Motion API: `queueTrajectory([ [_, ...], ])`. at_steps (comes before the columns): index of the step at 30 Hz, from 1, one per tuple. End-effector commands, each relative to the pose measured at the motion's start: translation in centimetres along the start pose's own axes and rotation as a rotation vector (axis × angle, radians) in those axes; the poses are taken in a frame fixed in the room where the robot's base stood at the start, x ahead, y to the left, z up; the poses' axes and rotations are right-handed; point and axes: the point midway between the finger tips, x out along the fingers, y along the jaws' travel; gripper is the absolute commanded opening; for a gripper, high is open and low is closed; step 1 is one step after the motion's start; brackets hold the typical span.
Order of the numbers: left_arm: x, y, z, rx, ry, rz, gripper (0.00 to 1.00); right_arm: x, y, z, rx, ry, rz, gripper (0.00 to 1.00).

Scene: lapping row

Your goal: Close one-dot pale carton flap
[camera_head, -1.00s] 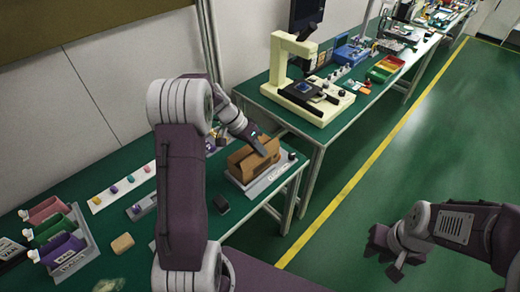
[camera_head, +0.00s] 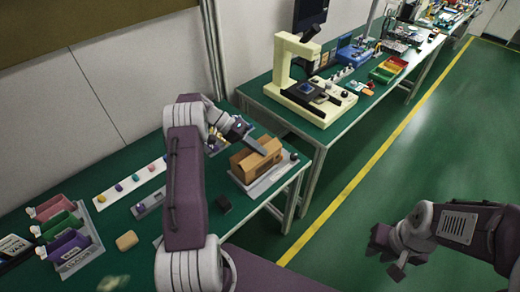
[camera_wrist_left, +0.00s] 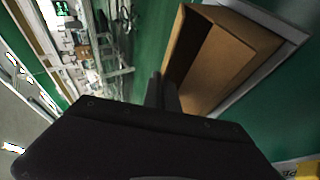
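A brown carton (camera_head: 262,163) stands on a light grey base at the right end of the near green table. In the left wrist view the carton (camera_wrist_left: 235,60) shows a dark recess between lighter brown panels. I cannot tell how far its flap is folded, and no dot mark is readable. My left gripper (camera_head: 256,146) is at the carton's top, its slim fingers close together with nothing between them. In the left wrist view the fingertips (camera_wrist_left: 163,80) are beside the carton's left side; contact is unclear. My right gripper (camera_head: 386,256) hangs over the floor, fingers apart and empty.
Pink, green and purple bins (camera_head: 68,245) stand at the near left. A cream microscope (camera_head: 300,85) stands on the farther table.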

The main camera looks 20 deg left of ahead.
Motion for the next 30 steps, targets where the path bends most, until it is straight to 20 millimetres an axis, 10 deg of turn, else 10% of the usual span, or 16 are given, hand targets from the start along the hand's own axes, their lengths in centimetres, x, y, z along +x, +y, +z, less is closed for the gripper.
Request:
queueTrajectory([
  [20, 0.0, -0.28, 0.0, -0.028, 0.0, 0.064, 0.0, 0.24, 0.01, 0.03, 0.0, 0.0, 0.0, 0.25],
  [23, 0.0, -0.27, 0.0, -0.028, 0.0, 0.064, 0.24, 0.24, 0.0, 0.03, 0.0, 0.0, 0.0, 0.25],
  [30, 0.02, -0.32, 0.02, -0.028, 0.0, 0.063, 0.25, 0.25, 0.0, 0.03, 0.0, 0.0, 0.0, 0.25],
])
